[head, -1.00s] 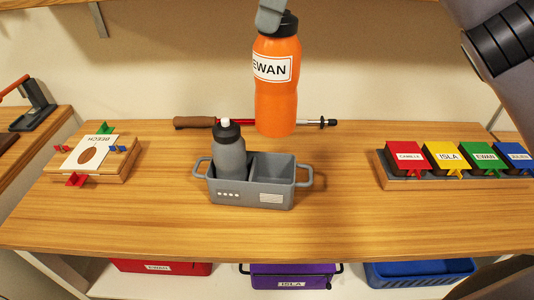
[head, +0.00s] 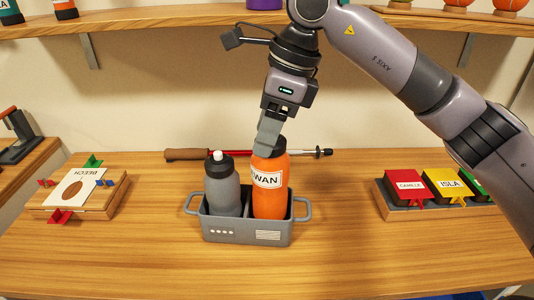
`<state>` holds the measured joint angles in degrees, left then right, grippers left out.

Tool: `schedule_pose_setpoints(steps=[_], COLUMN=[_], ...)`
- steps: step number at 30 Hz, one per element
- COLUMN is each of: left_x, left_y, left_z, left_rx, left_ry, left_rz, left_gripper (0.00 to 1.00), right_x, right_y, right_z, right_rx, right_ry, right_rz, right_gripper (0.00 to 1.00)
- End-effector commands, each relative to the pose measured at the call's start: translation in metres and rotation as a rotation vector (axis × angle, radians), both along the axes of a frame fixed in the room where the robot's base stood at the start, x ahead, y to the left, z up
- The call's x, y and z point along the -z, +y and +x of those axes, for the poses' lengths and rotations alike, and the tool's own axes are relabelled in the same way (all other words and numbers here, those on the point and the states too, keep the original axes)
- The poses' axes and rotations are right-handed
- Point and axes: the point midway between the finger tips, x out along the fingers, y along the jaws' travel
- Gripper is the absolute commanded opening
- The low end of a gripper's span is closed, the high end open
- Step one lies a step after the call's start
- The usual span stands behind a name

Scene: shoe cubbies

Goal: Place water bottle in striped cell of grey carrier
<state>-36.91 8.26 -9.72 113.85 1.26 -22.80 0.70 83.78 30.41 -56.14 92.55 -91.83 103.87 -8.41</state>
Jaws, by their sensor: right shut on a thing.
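The orange water bottle (head: 270,194), labelled with a name ending in "WAN", stands upright in the right cell of the grey carrier (head: 220,236). That cell has the striped mark (head: 268,236) on its front. My right gripper (head: 268,142) is shut on the bottle's top, and its fingers hide most of the cap. Whether the bottle's base touches the cell floor is hidden by the carrier wall. A grey bottle (head: 223,188) with a white tip stands in the left cell, above the dotted mark. My left gripper is not in view.
A wooden press with a leaf card (head: 80,188) is at left. A rack of coloured boxes (head: 410,187) is at right. A trekking pole (head: 215,154) lies behind the carrier. A shelf (head: 180,20) with bottles runs above. The table in front is clear.

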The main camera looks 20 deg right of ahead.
Motion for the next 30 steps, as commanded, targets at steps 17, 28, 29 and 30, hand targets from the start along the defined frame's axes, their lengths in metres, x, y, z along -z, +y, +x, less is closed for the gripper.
schedule_pose_setpoints(steps=[17,28,29,30], left_x=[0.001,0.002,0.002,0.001], left_y=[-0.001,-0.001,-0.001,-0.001], left_z=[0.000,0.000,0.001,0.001], left_rx=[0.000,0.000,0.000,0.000], left_ry=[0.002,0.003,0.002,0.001], left_rz=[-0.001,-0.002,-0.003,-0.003], left_gripper=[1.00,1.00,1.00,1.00], right_x=[0.045,0.050,0.050,0.050], right_y=[0.000,0.000,0.000,0.000], right_z=[0.000,0.000,0.000,0.000], right_rx=[-0.001,-0.001,-0.001,-0.001], right_ry=[-0.004,0.000,0.000,0.000], right_rz=[0.002,0.000,-0.001,0.000], right_gripper=[0.02,0.81,0.81,0.81])
